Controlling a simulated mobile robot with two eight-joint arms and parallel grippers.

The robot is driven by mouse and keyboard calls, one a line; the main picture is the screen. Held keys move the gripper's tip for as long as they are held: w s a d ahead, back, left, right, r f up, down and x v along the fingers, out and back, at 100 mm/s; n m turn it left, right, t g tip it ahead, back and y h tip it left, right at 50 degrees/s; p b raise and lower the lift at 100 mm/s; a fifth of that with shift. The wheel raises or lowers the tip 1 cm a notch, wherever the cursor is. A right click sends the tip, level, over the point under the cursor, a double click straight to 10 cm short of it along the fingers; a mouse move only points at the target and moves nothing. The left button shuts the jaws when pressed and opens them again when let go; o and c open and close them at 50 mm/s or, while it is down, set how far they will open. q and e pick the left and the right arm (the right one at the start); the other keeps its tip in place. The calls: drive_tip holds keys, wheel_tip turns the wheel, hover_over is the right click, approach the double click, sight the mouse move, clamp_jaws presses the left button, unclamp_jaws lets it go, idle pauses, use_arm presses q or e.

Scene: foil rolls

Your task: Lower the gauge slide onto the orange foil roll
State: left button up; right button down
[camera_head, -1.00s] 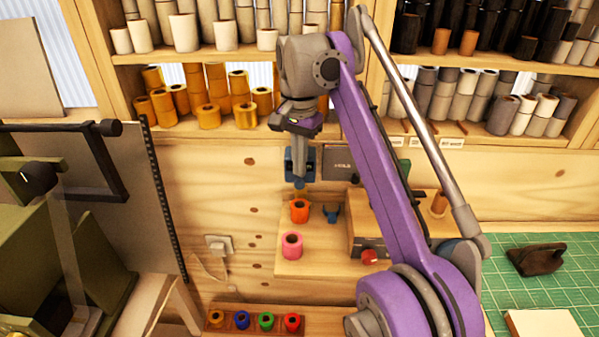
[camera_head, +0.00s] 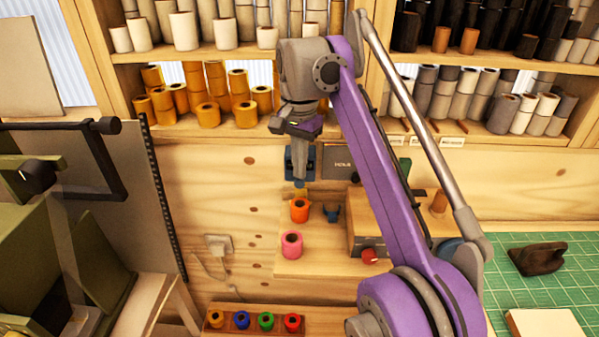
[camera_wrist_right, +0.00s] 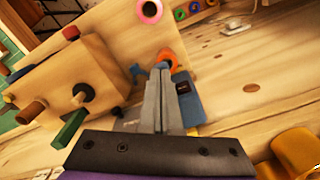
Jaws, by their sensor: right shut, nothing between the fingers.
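The orange foil roll (camera_head: 300,210) stands upright on a small wooden board in the head view; its top end also shows in the wrist view (camera_wrist_right: 167,58). The blue gauge slide (camera_head: 312,160) is above and behind it, partly hidden by my right gripper (camera_head: 300,178). In the wrist view the slide (camera_wrist_right: 188,102) sits just right of my closed fingers (camera_wrist_right: 160,72). My right gripper is shut and empty, pointing down at the slide; I cannot tell whether it touches it. A gap shows between the slide's lower tip and the roll. My left gripper is not in view.
A pink roll (camera_head: 291,244) stands in front of the orange one. A wooden box with a red knob (camera_head: 369,256) is to the right, a small blue forked piece (camera_head: 331,213) between. A tray of coloured rolls (camera_head: 254,320) lies in front. Loaded shelves stand behind.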

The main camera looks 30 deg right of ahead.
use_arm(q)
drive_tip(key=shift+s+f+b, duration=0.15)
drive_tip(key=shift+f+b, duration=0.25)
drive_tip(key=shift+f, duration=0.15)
use_arm(e)
drive_tip(key=shift+f, duration=0.9)
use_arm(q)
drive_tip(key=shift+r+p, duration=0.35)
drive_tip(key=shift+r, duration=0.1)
use_arm(e)
drive_tip(key=s+a+r, duration=0.1)
drive_tip(key=s+r, duration=0.1)
drive_tip(key=s, duration=0.1)
drive_tip(key=s+a+r, duration=0.1)
drive_tip(key=shift+s+a, duration=0.15)
drive_tip(key=shift+a, duration=0.2)
